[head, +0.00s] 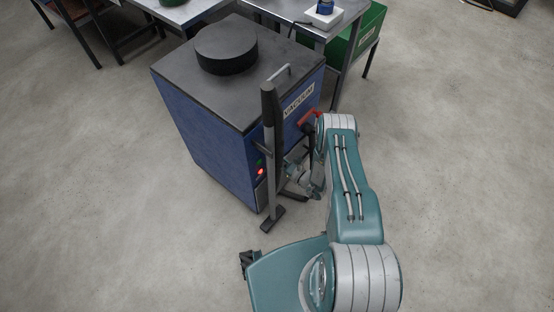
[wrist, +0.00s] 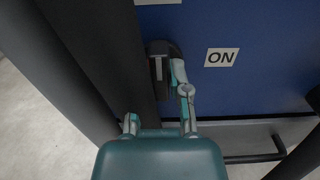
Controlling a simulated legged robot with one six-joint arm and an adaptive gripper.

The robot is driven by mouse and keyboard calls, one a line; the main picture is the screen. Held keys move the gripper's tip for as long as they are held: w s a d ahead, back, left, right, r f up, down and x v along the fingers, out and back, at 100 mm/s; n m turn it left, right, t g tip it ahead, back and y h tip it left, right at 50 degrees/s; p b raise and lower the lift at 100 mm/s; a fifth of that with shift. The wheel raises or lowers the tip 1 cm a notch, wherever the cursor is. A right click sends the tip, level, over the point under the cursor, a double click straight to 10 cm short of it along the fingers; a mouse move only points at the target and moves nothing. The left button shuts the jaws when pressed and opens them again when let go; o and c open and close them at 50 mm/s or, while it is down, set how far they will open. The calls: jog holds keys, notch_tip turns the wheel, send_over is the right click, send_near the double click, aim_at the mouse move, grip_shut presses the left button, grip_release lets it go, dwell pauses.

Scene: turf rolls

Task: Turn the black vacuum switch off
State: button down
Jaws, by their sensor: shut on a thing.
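The blue vacuum cabinet (head: 205,125) stands in the middle of the head view. A red light (head: 261,171) glows low on its front. In the wrist view, the black vacuum switch (wrist: 158,62) sits on the blue panel, left of a white "ON" label (wrist: 221,57). My gripper (head: 303,177) is low beside the cabinet's right-hand face. In the wrist view, my gripper (wrist: 160,92) is shut on the switch. Its right finger lies along the switch's right side. The left fingertip is hidden near a dark post. The switch's exact angle is hard to tell.
A dark upright post (head: 269,150) with a flat foot stands close in front of the cabinet, beside my gripper. A red handle (head: 309,118) is on the cabinet's right-hand face. A black disc (head: 226,48) rests on top. Tables stand behind.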

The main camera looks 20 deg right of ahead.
jog(key=shift+s+f, duration=0.1)
jog(key=shift+f, duration=0.05)
jog(key=c, duration=0.6)
grip_release()
jog(key=v, duration=1.2)
